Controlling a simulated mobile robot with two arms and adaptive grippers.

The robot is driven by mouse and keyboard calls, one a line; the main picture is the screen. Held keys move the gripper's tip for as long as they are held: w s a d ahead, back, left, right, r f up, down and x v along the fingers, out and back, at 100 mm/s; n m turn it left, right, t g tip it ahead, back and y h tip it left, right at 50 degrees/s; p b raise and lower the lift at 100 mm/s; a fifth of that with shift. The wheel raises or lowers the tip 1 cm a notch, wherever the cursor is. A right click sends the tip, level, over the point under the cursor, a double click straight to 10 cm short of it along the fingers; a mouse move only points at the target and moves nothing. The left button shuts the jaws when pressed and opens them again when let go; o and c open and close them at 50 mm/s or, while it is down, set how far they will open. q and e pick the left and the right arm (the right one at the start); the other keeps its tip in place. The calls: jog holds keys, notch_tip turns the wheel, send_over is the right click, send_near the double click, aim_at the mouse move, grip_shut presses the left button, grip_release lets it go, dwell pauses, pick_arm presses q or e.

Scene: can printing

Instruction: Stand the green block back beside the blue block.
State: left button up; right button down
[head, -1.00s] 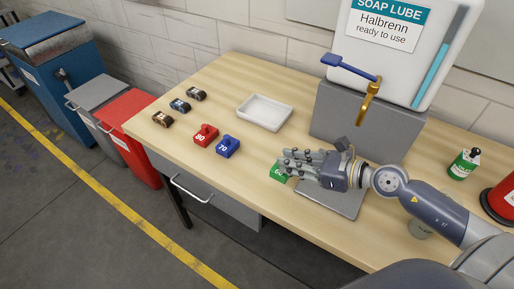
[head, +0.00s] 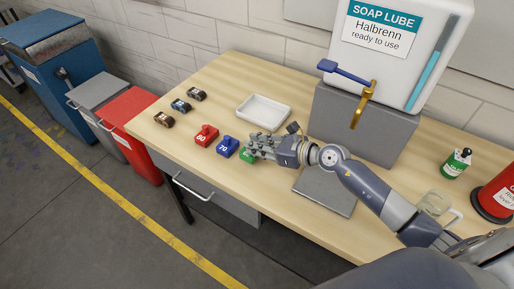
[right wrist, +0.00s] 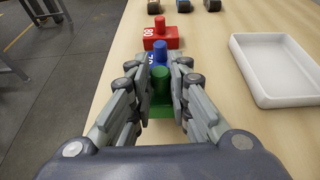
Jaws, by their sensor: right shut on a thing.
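The green block (head: 246,155) is at the fingertips of my right gripper (head: 258,147), just right of the blue block (head: 227,147). In the right wrist view the green block (right wrist: 160,98) is between the two fingers, which are shut on it, and its knob points up. The blue block (right wrist: 158,55) stands directly beyond it, partly hidden by the green knob. I cannot tell whether the green block touches the table or the blue block. The red block (head: 206,136) stands left of the blue one. My left gripper is not in view.
A white tray (head: 283,122) lies behind the blocks. Several small cars (head: 180,105) stand at the far left. A grey plate (head: 325,192) lies right of the blocks, before the grey dispenser stand (head: 375,125). The table's front edge is close to the blocks.

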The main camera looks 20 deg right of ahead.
notch_tip(320, 180, down, 2)
jog(key=shift+f, duration=0.1)
jog(key=shift+f, duration=0.1)
jog(key=c, duration=1.5)
grip_release()
